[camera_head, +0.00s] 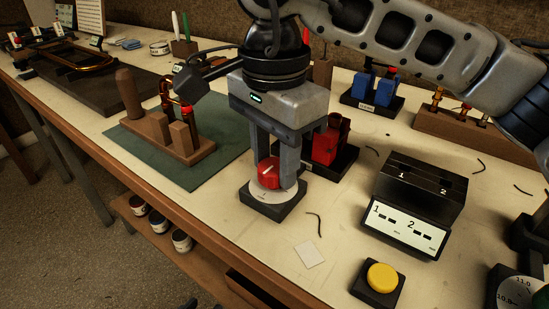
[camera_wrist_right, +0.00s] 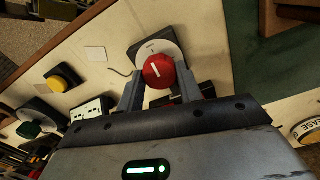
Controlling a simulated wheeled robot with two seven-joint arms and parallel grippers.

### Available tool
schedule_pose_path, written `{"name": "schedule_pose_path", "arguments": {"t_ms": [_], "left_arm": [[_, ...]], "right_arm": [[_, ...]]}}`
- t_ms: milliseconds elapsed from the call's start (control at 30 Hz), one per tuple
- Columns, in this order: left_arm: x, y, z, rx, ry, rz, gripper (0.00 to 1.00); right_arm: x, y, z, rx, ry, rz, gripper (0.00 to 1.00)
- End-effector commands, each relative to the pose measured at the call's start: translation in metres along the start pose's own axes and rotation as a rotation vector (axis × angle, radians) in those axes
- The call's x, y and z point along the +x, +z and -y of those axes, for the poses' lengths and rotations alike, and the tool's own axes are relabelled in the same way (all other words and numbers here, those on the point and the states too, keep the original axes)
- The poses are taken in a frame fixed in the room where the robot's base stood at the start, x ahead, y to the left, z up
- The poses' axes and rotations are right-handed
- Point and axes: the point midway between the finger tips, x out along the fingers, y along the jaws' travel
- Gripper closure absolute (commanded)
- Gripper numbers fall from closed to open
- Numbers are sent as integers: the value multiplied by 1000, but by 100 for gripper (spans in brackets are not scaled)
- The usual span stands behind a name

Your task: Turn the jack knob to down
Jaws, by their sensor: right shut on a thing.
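The jack knob is a red knob (camera_head: 268,174) with a white pointer line, set on a white dial plate (camera_head: 258,194) over a black base (camera_head: 273,210). My right gripper (camera_head: 280,180) comes down on it from above, with one finger on each side, and is shut on it. In the right wrist view the red knob (camera_wrist_right: 158,71) sits between the two fingertips (camera_wrist_right: 158,88), with its white line visible. The dial's markings are too small to read. My left gripper is in neither view.
A yellow button (camera_head: 382,278) and a black two-slot box (camera_head: 420,195) stand to the right. A red block stand (camera_head: 325,150) is close behind the gripper. A green mat with a wooden stand (camera_head: 170,140) is left. A paper square (camera_head: 310,253) lies in front.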

Motion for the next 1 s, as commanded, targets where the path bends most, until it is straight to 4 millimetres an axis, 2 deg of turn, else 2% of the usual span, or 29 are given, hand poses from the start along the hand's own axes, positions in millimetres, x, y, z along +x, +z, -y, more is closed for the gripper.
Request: {"name": "schedule_pose_path", "arguments": {"t_ms": [633, 667, 700, 733, 1000], "left_arm": [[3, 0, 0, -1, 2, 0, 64], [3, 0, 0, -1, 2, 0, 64], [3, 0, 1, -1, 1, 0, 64], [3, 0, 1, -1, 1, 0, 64], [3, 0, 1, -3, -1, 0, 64]], "right_arm": [[-3, 0, 1, -53, -7, 1, 87], [-3, 0, 1, -53, -7, 1, 59], [-2, 0, 1, -53, -6, 1, 48], [-2, 0, 1, -53, -6, 1, 43], [-2, 0, 0, -51, -3, 1, 43]]}}
